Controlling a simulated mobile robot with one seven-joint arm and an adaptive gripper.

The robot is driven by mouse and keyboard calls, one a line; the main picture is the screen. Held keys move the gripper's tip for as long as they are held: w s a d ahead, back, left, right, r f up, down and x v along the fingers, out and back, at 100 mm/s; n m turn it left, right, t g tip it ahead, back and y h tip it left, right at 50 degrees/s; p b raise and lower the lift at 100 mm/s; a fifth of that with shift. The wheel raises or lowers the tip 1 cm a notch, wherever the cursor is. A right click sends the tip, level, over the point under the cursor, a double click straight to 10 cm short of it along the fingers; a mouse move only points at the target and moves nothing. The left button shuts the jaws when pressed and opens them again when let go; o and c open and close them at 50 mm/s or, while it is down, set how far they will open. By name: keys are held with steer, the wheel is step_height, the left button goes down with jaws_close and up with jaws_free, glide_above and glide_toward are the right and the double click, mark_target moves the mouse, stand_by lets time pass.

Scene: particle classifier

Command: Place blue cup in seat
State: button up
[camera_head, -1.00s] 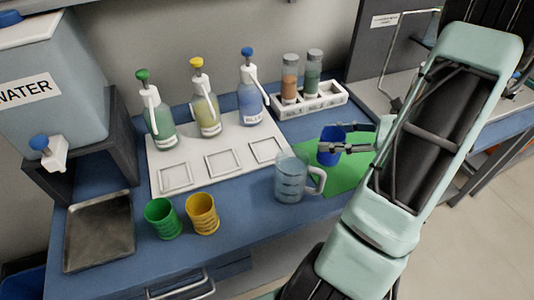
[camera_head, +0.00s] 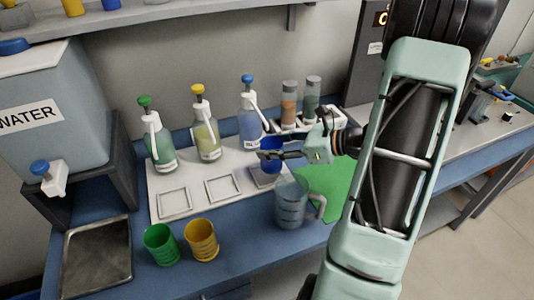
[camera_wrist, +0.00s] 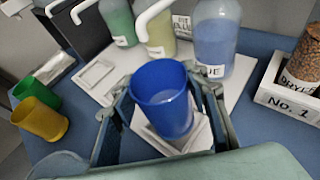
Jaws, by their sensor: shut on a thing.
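The blue cup (camera_head: 271,157) is upright in my gripper (camera_head: 283,154), which is shut on it. In the wrist view the blue cup (camera_wrist: 162,100) is between the two fingers of my gripper (camera_wrist: 165,115). The cup is above the right-hand square seat (camera_head: 262,180) on the white board, in front of the blue-topped bottle (camera_head: 250,118). The seat also shows partly behind the cup in the wrist view (camera_wrist: 193,134). I cannot tell whether the cup's base touches it. Two other square seats, the middle one (camera_head: 223,189) and the left one (camera_head: 174,203), are empty.
A clear measuring jug (camera_head: 291,203) stands just in front of the cup, by a green mat (camera_head: 327,183). A green cup (camera_head: 161,244) and a yellow cup (camera_head: 201,240) stand at the front left.

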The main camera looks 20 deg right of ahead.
steer(key=shift+w+a, duration=0.2)
steer(key=shift+w+a+f, duration=0.15)
steer(key=shift+f, duration=0.7)
steer(key=shift+w+a+f, duration=0.15)
steer(key=shift+f, duration=0.7)
steer(key=shift+f+b, duration=0.15)
steer(key=shift+b, duration=0.15)
steer(key=o, duration=1.4)
steer(key=v, duration=1.2)
steer(key=shift+s+p, duration=0.1)
steer(key=shift+p, duration=0.25)
